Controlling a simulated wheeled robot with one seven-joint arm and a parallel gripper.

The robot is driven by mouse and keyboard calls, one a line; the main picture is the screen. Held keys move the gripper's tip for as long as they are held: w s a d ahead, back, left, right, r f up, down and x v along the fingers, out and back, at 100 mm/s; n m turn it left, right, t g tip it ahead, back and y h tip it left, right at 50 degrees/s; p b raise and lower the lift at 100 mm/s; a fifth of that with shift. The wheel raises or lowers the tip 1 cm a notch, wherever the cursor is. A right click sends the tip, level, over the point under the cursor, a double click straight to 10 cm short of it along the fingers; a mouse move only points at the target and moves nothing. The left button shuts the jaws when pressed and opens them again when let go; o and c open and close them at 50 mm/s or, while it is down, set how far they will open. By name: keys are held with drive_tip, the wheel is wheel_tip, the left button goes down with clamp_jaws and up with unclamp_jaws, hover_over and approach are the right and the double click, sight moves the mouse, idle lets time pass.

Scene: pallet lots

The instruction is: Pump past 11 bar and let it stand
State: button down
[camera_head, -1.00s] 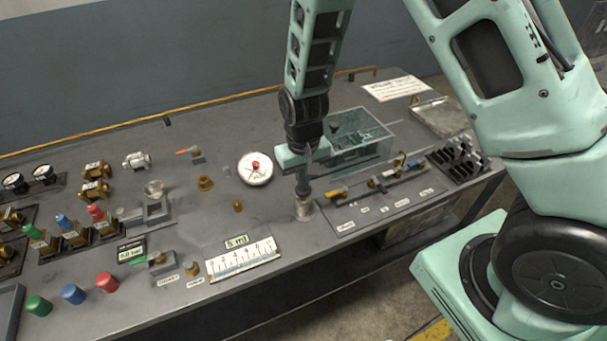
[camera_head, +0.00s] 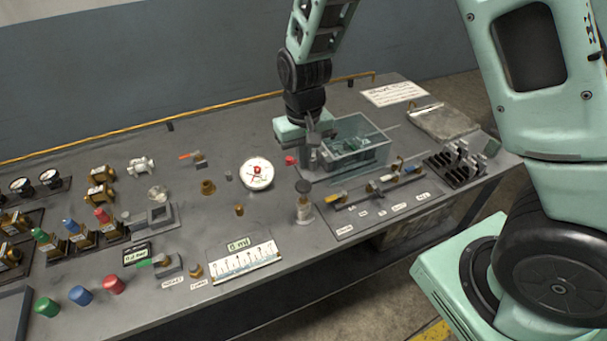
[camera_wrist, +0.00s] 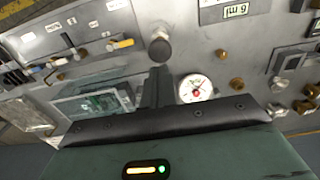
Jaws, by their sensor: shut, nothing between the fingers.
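The hand pump (camera_head: 304,211) is a pale metal cylinder at the bench's front edge, with a dark round knob (camera_head: 303,187) standing up on its rod. The knob also shows in the wrist view (camera_wrist: 160,50), just beyond my fingertips. My gripper (camera_head: 311,164) is shut and empty, behind and above the knob, apart from it. Its closed fingers show in the wrist view (camera_wrist: 158,74). The round white gauge (camera_head: 257,173) has a red centre; its reading is too small to tell. A small bar display (camera_head: 137,254) stands front left; its digits are blurred.
A clear box (camera_head: 357,158) stands right behind my gripper. A small red knob (camera_head: 290,160) is close to its left. A valve panel (camera_head: 380,192) lies right of the pump. A scale panel (camera_head: 244,262) with a ml display lies left of it.

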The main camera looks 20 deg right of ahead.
drive_tip(key=shift+r+b, duration=0.35)
drive_tip(key=shift+r, duration=2.2)
